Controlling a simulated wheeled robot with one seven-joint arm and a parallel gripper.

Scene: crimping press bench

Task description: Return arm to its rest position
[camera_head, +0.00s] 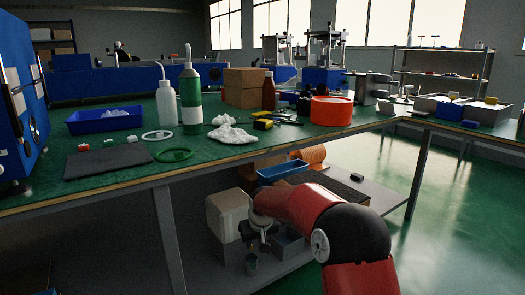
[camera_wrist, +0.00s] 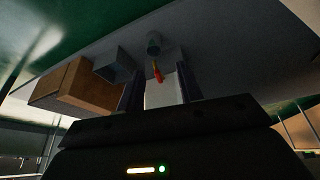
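My gripper (camera_head: 262,243) hangs at the end of my red and black arm, low in front of the bench, by the lower shelf. In the wrist view my gripper (camera_wrist: 160,88) has its two dark fingers spread apart. A pale block shape (camera_wrist: 160,95) shows between them with gaps on both sides; I cannot tell how far beyond them it lies. A small red and yellow object (camera_wrist: 158,72) shows just past the fingertips, and a small grey cup (camera_wrist: 154,43) beyond it.
The green bench top (camera_head: 110,190) lies above and behind my arm, its front edge and legs close by. On the lower shelf (camera_head: 345,181) stand a pale box (camera_head: 229,212), a grey bin (camera_head: 288,246) and a blue tray (camera_head: 283,169). The floor at right (camera_head: 460,200) is clear.

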